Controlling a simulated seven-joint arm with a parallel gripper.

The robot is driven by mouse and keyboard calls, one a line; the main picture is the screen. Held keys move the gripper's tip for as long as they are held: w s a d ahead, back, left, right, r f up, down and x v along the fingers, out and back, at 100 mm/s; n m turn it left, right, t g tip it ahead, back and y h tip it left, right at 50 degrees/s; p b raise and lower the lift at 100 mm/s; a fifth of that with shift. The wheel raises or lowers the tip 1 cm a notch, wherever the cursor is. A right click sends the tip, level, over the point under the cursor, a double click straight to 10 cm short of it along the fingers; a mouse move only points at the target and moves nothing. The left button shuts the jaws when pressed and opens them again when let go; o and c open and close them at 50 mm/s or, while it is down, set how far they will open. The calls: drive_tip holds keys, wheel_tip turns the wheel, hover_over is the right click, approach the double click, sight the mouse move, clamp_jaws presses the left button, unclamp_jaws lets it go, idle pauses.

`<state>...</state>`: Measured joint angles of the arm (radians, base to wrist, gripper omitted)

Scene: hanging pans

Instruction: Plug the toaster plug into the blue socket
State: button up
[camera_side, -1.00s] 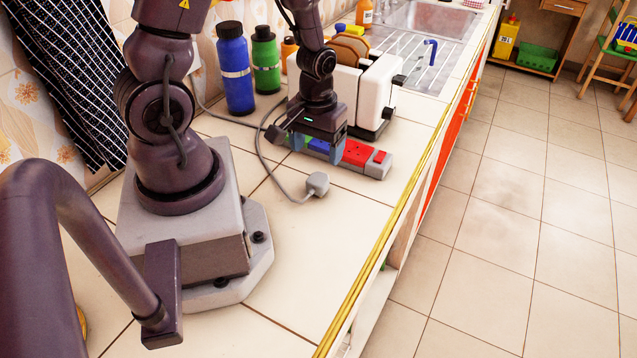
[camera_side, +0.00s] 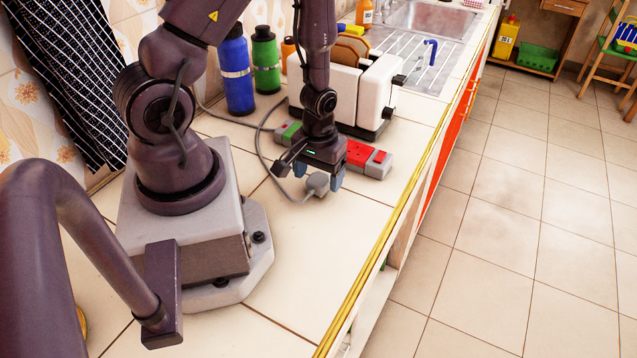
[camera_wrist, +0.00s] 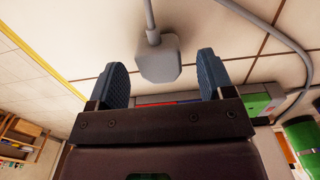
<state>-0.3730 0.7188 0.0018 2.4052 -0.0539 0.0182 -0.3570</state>
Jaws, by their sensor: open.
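The grey toaster plug (camera_side: 317,183) lies on the tiled counter with its cord running back to the left. In the wrist view the plug (camera_wrist: 160,60) shows between and just beyond my two open fingers. My gripper (camera_side: 318,178) points down over the plug; in the wrist view my gripper (camera_wrist: 163,82) is open and holds nothing. The power strip (camera_side: 375,166) lies behind my gripper, with a red socket (camera_side: 358,153) and a green socket (camera_side: 290,131) showing. The blue socket is hidden behind my gripper in the side view. The white toaster (camera_side: 375,90) stands behind the strip.
A blue bottle (camera_side: 236,70) and a green bottle (camera_side: 265,62) stand by the wall. The grey cord (camera_side: 262,150) loops across the counter. The counter's yellow front edge (camera_side: 400,215) is to the right. The counter in front of the plug is clear.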

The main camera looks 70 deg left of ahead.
sight(318, 178)
drive_tip(key=shift+f, duration=0.75)
drive_tip(key=c, duration=1)
drive_tip(key=shift+r, duration=0.1)
wheel_tip(318, 178, up, 10)
drive_tip(key=shift+f, duration=0.1)
